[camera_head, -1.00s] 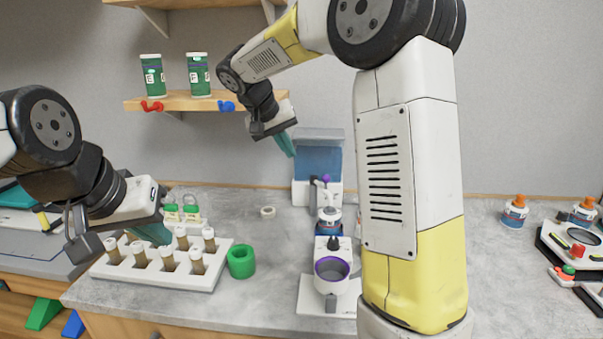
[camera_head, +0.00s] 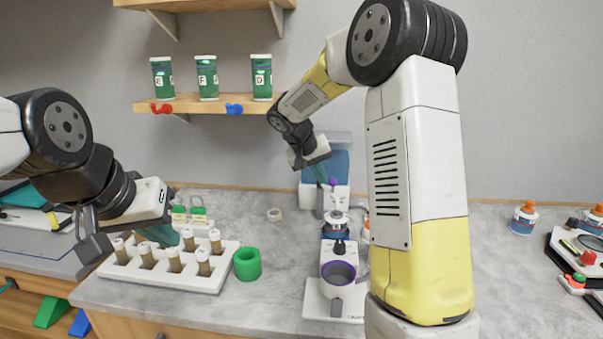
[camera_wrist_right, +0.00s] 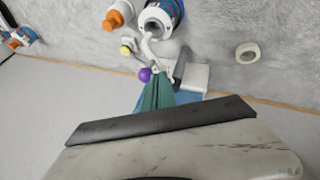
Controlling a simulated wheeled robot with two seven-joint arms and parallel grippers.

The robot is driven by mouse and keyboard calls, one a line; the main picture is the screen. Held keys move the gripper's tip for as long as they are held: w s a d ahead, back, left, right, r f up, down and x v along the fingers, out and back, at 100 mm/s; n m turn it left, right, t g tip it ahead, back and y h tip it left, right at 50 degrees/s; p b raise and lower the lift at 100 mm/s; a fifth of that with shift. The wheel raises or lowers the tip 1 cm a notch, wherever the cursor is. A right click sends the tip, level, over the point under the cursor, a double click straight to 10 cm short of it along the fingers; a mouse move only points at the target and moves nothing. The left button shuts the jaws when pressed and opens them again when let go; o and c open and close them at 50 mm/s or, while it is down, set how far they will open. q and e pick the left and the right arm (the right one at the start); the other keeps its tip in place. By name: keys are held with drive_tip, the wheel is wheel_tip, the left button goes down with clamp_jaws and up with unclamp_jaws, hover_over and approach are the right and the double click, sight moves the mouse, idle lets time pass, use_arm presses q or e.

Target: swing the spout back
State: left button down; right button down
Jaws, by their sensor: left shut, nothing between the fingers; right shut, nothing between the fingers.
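The dispenser with a blue tank (camera_head: 340,166) stands at the back of the bench. Its white curved spout (camera_wrist_right: 151,46) with a purple knob (camera_wrist_right: 145,75) shows in the right wrist view, reaching over the mouth of a white-and-blue bottle (camera_wrist_right: 163,14). In the head view the purple knob (camera_head: 333,181) is just beside my right gripper (camera_head: 323,178). The right gripper is shut and empty; its teal fingertips (camera_wrist_right: 158,86) are close to the knob, and contact cannot be told. My left gripper (camera_head: 165,235) is shut and empty above the tube rack.
A white rack (camera_head: 208,280) with several brown-filled tubes and a green ring (camera_head: 247,265) lie left. A white device with a purple-rimmed cup (camera_head: 338,273) stands in front of the dispenser. An orange-capped bottle (camera_head: 523,218) stands right. Green jars (camera_head: 207,78) sit on the shelf.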

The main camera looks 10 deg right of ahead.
drive_tip(key=shift+d, duration=0.35)
